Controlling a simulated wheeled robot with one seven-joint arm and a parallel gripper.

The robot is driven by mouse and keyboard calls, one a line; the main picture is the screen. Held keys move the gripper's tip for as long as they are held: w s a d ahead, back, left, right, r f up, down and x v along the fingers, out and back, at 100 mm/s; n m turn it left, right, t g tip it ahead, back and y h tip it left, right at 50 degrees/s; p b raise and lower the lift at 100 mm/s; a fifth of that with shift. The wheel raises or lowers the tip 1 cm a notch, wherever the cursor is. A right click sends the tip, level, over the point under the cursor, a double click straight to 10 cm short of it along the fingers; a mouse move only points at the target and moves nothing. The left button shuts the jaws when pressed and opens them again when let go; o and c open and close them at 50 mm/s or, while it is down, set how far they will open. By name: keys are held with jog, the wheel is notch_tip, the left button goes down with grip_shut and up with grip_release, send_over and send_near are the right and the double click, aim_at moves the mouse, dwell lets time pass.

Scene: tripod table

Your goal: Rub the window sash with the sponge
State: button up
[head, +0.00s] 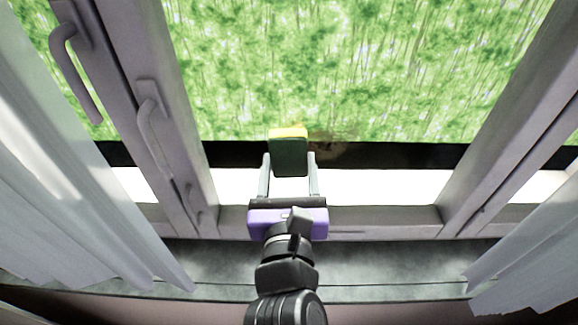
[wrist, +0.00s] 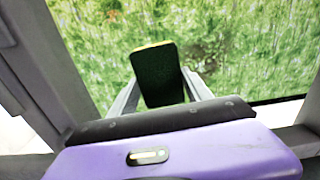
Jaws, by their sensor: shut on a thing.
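The sponge (head: 289,155), dark green with a yellow far edge, is held between the two fingers of my gripper (head: 290,170). In the wrist view the sponge (wrist: 158,75) stands tilted between the fingertips of my gripper (wrist: 160,90). The window sash (head: 175,110) is a grey frame around the glass, with its lower rail (head: 380,220) beneath my gripper. The sponge is in front of the lower part of the pane. I cannot tell whether it touches the glass. A brownish smudge (head: 330,143) shows just right of the sponge.
Two handles (head: 78,72) (head: 155,125) stick out on the frame at left. Pale curtains hang at left (head: 70,190) and right (head: 540,260). A grey sill (head: 400,265) runs below the window. The area before the pane, right of my gripper, is clear.

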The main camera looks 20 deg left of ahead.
jog(key=shift+w+a, duration=0.1)
jog(key=shift+w, duration=0.3)
jog(key=shift+w+d+r+p, duration=0.1)
jog(key=shift+d+p, duration=0.35)
jog(key=shift+p, duration=0.15)
jog(key=shift+w+d+r+p, duration=0.1)
jog(key=shift+d+p, duration=0.3)
jog(key=shift+p, duration=0.2)
jog(key=d+p, duration=0.2)
jog(key=d, duration=0.1)
jog(key=shift+w+f+p, duration=0.1)
jog(key=shift+w+p, duration=0.3)
jog(key=shift+w+d+f, duration=0.1)
jog(key=shift+w+d, duration=0.1)
jog(key=shift+d, duration=0.4)
jog(key=shift+w+d, duration=0.2)
jog(key=shift+d, duration=0.35)
jog(key=shift+w+d, duration=0.25)
jog(key=shift+d, duration=1)
jog(key=shift+w+d, duration=0.25)
jog(key=shift+d, duration=1)
jog(key=shift+d+f, duration=0.1)
jog(key=shift+d, duration=0.05)
jog(key=shift+w+d, duration=0.15)
jog(key=shift+d, duration=0.3)
